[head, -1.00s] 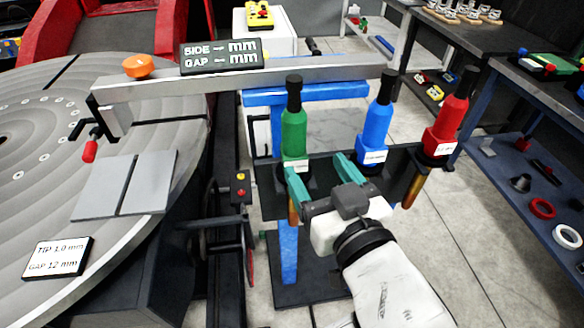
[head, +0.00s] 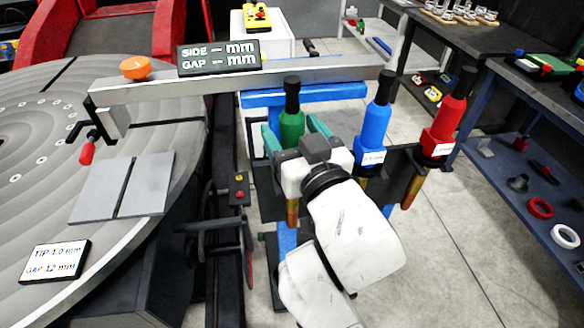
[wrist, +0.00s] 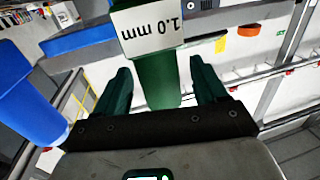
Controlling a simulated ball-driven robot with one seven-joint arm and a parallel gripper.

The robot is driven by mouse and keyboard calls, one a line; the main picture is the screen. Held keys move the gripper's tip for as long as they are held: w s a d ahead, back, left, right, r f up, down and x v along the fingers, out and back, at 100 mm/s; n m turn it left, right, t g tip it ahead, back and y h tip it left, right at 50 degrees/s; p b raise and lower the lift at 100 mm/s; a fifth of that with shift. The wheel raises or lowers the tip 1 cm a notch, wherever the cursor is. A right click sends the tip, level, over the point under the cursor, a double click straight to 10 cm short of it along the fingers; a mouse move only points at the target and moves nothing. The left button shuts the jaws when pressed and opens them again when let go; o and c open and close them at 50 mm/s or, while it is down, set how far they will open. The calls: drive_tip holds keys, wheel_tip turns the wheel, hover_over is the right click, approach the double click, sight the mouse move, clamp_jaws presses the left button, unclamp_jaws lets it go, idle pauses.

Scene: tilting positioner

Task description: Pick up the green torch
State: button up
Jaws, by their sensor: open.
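The green torch (head: 291,122) stands upright in the dark rack (head: 265,182), with a black top. My gripper (head: 292,132) is open, with one teal finger on each side of the torch body; the gripper hides the torch's lower part in the head view. In the wrist view the green torch (wrist: 156,78) lies between the two open fingers (wrist: 158,88), with a white label reading 1.0 mm. A gap shows on both sides of it, so the fingers do not appear closed on it.
The blue torch (head: 372,130) stands close on the right in the same rack, and the red torch (head: 446,118) is farther right. A grey beam (head: 320,74) runs behind the torches. The round table (head: 180,125) with two grey plates is on the left.

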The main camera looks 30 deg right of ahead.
drive_tip(key=shift+w+d, duration=0.1)
drive_tip(key=shift+w, duration=1.05)
drive_tip(key=c, duration=1)
drive_tip(key=shift+r, duration=0.15)
drive_tip(key=shift+c, duration=0.2)
